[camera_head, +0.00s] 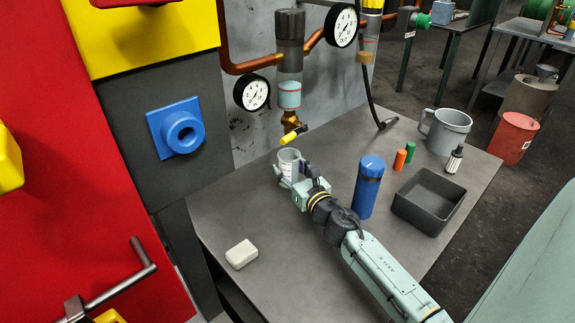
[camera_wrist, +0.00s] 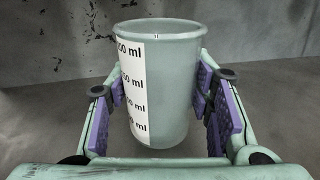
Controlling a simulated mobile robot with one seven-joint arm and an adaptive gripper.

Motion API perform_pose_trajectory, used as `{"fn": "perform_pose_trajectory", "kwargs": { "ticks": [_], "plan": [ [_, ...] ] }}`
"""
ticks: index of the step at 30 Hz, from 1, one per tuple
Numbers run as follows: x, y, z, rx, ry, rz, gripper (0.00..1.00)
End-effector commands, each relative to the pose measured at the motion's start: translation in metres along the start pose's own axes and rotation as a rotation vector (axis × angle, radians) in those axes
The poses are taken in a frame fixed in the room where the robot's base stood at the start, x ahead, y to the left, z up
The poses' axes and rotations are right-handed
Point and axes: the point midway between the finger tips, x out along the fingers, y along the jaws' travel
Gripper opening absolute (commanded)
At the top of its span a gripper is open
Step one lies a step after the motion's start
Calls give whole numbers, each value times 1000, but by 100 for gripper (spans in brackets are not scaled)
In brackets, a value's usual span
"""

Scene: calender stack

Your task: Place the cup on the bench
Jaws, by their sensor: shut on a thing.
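The cup (camera_wrist: 165,90) is a pale grey-green translucent beaker with a white scale label marked in ml. It stands upright between the two purple-padded fingers of my gripper (camera_wrist: 160,100), which is shut on it. In the head view the cup (camera_head: 288,162) is at the far end of my arm, below the yellow-handled tap (camera_head: 292,133). The bench (camera_head: 300,240) is a dark grey top under my arm. I cannot tell whether the cup's base touches the bench. My gripper (camera_head: 291,179) partly hides the cup's lower part there.
A blue bottle (camera_head: 368,188) stands right of my gripper. Beyond it are a black tray (camera_head: 428,203), orange and green cylinders, and a grey mug (camera_head: 447,131). A white block (camera_head: 241,254) lies at the front left. The bench between block and arm is clear.

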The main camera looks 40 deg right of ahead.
Motion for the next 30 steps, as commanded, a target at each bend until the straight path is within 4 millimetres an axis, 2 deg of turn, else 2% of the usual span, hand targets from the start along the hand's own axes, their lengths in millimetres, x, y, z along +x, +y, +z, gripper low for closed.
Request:
{"fn": "perform_pose_trajectory", "kwargs": {
  "ticks": [22,23,30],
  "plan": [
    [0,0,-12,0,0,0,15],
    [0,0,-12,0,0,0,48],
    [0,0,-12,0,0,0,64]
  ]
}}
